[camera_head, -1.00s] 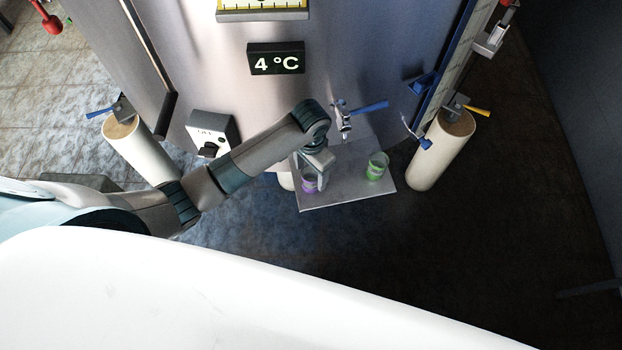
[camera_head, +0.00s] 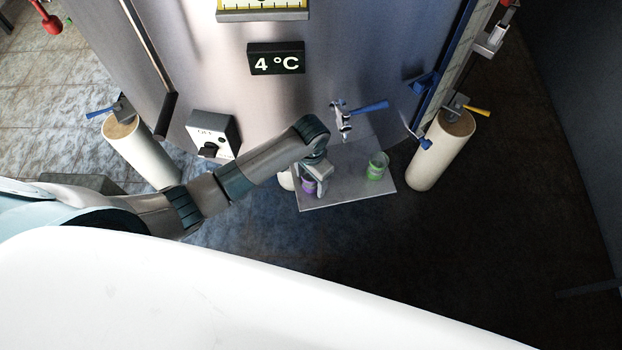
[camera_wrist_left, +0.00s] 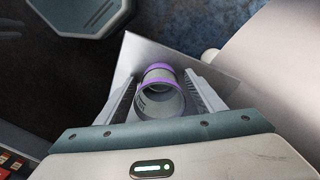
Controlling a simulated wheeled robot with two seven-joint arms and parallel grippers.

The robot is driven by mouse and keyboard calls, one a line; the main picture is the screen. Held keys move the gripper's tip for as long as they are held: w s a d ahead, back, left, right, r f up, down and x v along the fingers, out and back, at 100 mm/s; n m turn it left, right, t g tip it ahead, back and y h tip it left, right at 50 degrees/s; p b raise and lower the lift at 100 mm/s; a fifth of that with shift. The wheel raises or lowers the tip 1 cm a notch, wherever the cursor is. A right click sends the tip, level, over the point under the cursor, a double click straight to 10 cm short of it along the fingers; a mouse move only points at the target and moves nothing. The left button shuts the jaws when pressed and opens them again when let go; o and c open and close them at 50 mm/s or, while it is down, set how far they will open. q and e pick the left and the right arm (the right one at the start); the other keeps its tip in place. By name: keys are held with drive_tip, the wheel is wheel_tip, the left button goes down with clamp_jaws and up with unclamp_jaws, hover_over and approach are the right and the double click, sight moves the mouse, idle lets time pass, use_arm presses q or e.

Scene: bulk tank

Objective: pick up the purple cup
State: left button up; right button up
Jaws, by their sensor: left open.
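The purple cup (camera_head: 309,186) stands upright on the left part of a small grey shelf (camera_head: 345,192) below the tap, partly hidden by my left gripper (camera_head: 322,187). In the left wrist view the cup (camera_wrist_left: 160,98) shows a purple rim and a pale body with dark marking. There my left gripper (camera_wrist_left: 160,97) is open, with one finger on each side of the cup. Whether the fingers touch the cup cannot be told. My right gripper is not in view.
A green cup (camera_head: 377,167) stands on the right part of the shelf. Above it is a tap (camera_head: 343,117) with a blue handle. The steel tank (camera_head: 210,70) rises behind, with a control box (camera_head: 212,135) and pale legs (camera_head: 440,150).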

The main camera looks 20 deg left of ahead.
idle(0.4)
use_arm(q)
drive_tip(key=c, duration=1.1)
drive_tip(key=shift+r, duration=0.1)
drive_tip(key=shift+r+b, duration=0.35)
drive_tip(key=shift+r, duration=0.1)
drive_tip(key=r+b, duration=0.1)
drive_tip(key=r, duration=0.2)
drive_tip(key=shift+s, duration=0.2)
drive_tip(key=s+a+r+b, duration=0.1)
drive_tip(key=s+a+r, duration=0.1)
drive_tip(key=s+r, duration=0.5)
drive_tip(key=s, duration=0.4)
drive_tip(key=shift+a+b, duration=0.2)
drive_tip(key=shift+b, duration=0.2)
drive_tip(key=shift+s+f, duration=0.1)
